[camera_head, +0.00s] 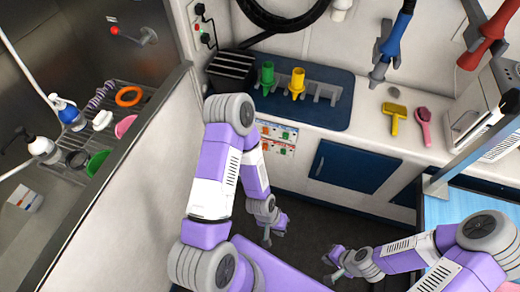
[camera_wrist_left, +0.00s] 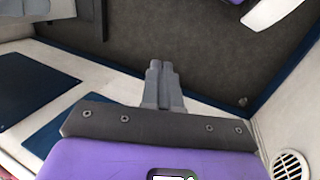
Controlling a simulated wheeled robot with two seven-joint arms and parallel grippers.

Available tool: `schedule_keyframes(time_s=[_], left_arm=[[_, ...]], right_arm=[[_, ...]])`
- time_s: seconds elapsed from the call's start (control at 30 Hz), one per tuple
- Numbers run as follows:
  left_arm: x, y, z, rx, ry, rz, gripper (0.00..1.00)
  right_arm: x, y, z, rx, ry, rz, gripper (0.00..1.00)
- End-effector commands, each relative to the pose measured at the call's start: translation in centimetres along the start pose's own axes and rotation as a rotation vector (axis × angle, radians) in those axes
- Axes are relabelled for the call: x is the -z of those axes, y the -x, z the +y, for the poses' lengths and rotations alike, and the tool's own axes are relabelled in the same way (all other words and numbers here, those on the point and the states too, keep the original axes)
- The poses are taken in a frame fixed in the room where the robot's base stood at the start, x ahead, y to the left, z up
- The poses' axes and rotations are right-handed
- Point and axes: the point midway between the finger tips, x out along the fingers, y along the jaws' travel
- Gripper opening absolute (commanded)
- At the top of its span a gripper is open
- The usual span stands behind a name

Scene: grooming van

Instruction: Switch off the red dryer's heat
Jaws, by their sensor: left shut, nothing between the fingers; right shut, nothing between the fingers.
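A red dryer (camera_head: 488,38) hangs at the upper right of the head view. A blue dryer (camera_head: 391,42) hangs to its left. A small panel (camera_head: 286,133) with blue and red marks and controls is on the cabinet front below the counter. My left arm covers part of it, and its switch positions are too small to tell. My left gripper (camera_head: 267,239) is shut and empty, low in front of the cabinet, below the panel. Its closed fingers show in the left wrist view (camera_wrist_left: 158,68). My right gripper (camera_head: 330,270) is shut and empty over the dark floor.
Green (camera_head: 267,76) and yellow (camera_head: 297,82) nozzles stand on a blue mat (camera_head: 335,112). A yellow brush (camera_head: 395,114) and a pink brush (camera_head: 423,122) lie on the counter. A blue-topped table (camera_head: 440,212) is at right. A tub wall (camera_head: 115,165) is at left.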

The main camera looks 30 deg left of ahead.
Motion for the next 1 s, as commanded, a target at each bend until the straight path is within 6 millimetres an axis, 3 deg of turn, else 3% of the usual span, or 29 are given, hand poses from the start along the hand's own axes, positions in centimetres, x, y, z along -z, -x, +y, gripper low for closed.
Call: schedule_keyframes(time_s=[0.23,0.37,0.53,0.6,0.7,0.83,1.0], left_arm=[[0.8,-0.5,-0.3,0.001,-0.001,0.029,0.0],[4.8,-2.2,-2.1,0.007,-0.014,0.176,0.0],[13.3,-4.7,-7.2,0.056,-0.062,0.544,0.0],[16.4,-4.9,-9.6,0.091,-0.092,0.714,0.0],[19.5,-4.5,-12.9,0.149,-0.138,0.94,0.0],[21.4,-3.2,-16.1,0.219,-0.193,1.182,0.0],[21.8,-1.8,-18.2,0.28,-0.238,1.376,0.0]], right_arm=[[0.0,-0.1,0.1,0.0,-0.001,0.0,0.0],[0.1,-0.5,0.2,0.0,0.0,0.001,0.0],[0.1,-1.3,0.5,0.0,0.0,0.001,0.0],[0.1,-1.6,0.6,0.0,0.0,0.001,0.0],[0.1,-2.0,0.8,0.0,0.0,0.001,0.0],[0.1,-2.4,0.9,0.0,0.0,0.001,0.0],[0.1,-2.7,1.0,0.0,0.0,0.001,0.0]])
